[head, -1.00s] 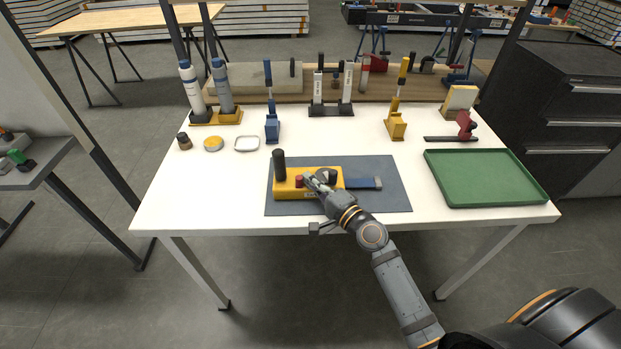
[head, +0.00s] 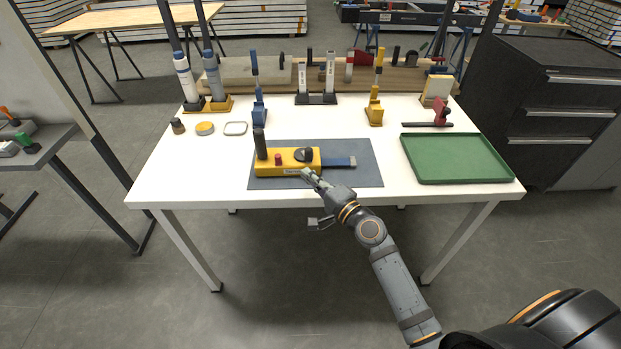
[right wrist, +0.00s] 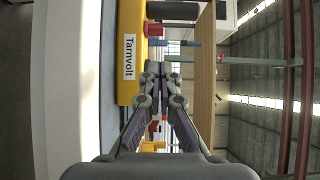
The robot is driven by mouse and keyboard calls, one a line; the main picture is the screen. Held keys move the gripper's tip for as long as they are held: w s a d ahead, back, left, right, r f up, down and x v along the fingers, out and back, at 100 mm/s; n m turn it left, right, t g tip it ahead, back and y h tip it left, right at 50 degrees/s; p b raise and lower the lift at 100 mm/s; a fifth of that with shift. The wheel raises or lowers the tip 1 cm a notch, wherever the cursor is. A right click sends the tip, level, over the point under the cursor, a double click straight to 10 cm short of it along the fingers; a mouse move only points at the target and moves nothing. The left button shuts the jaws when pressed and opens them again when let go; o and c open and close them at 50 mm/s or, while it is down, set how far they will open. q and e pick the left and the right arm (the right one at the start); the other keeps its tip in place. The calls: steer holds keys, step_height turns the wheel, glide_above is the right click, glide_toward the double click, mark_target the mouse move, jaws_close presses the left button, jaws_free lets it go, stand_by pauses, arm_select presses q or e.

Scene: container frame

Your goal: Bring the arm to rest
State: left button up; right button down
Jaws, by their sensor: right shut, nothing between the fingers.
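My right gripper (head: 308,175) is shut and empty in the head view, at the front edge of the grey mat (head: 348,150). It points at the table and is just in front of the yellow block tool (head: 285,161), apart from it as far as I can tell. In the right wrist view the shut fingers (right wrist: 159,72) show beside the yellow tool (right wrist: 130,88) with its "Tarnvolt" label. The tool has a dark upright handle, a red knob, a black knob and a blue bar, and lies on the mat. My left gripper is not in view.
A green tray (head: 455,158) is at the table's right. Small containers (head: 205,128) sit at the left. Bottles, clamps and holders stand along the back. The white table (head: 215,175) is clear at its front left. A dark drawer cabinet (head: 560,110) stands to the right.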

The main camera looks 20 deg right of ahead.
steer(key=shift+s+d, duration=0.15)
steer(key=shift+s, duration=0.25)
steer(key=shift+w, duration=0.2)
steer(key=shift+w+f, duration=0.15)
steer(key=shift+s+a, duration=0.2)
steer(key=shift+s, duration=0.05)
steer(key=s+a+f+n+g, duration=0.3)
steer(key=s+f+n+g, duration=0.55)
steer(key=s+n, duration=0.3)
steer(key=s+d+f+n+g+h, duration=0.4)
steer(key=s+d+h, duration=0.3)
steer(key=s+d, duration=0.55)
steer(key=s+d+f+m+g+p, duration=0.1)
steer(key=s+f+g+p, duration=0.2)
steer(key=f, duration=1.8)
arm_select(q)
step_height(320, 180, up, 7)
steer(key=p, duration=0.4)
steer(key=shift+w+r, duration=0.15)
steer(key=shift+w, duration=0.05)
arm_select(e)
steer(key=s+f, duration=0.7)
steer(key=s, duration=0.2)
steer(key=s+d+f, duration=0.1)
steer(key=s+f, duration=0.5)
steer(key=s, duration=0.4)
steer(key=shift+f, duration=0.4)
